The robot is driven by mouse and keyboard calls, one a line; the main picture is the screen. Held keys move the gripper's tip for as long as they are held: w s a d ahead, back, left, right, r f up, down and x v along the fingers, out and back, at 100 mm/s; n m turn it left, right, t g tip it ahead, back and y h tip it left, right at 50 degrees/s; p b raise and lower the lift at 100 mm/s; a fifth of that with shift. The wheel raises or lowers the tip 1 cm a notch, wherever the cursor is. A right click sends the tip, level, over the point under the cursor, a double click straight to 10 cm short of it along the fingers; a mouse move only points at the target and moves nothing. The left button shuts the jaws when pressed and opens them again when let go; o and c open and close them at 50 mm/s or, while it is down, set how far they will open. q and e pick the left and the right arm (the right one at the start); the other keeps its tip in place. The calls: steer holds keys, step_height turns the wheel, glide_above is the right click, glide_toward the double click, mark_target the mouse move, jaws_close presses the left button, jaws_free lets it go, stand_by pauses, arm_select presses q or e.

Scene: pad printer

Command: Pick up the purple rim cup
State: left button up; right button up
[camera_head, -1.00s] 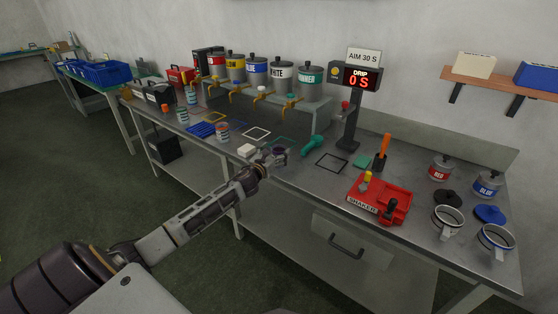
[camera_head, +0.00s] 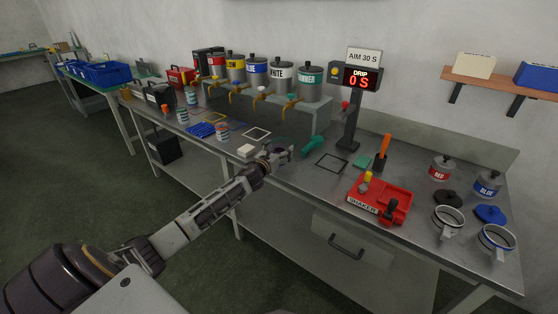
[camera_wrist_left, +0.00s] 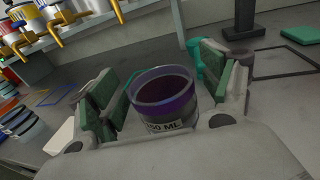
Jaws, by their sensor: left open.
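The purple rim cup (camera_wrist_left: 165,98) is a clear cup with a purple rim, dark inside, and a volume label on its front. In the left wrist view it stands upright between the two green-padded fingers of my left gripper (camera_head: 279,152). The gripper is open, with one finger on each side of the cup. Whether a pad touches the cup I cannot tell. In the head view the gripper is at the front edge of the bench, and the cup is mostly hidden by it. My right gripper is not in view.
A red shaker (camera_head: 380,198) stands further right. Several paint tanks with taps, including the thinner tank (camera_head: 311,79), stand behind on a raised stand.

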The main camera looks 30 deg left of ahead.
arm_select(q)
steer(key=shift+c, duration=0.4)
steer(key=c, duration=1.2)
steer(key=shift+c, duration=1.3)
steer(key=shift+r, duration=0.75)
step_height(320, 180, up, 9)
steer(key=p, duration=0.2)
steer(key=shift+f+p, duration=0.2)
steer(key=shift+p, duration=0.1)
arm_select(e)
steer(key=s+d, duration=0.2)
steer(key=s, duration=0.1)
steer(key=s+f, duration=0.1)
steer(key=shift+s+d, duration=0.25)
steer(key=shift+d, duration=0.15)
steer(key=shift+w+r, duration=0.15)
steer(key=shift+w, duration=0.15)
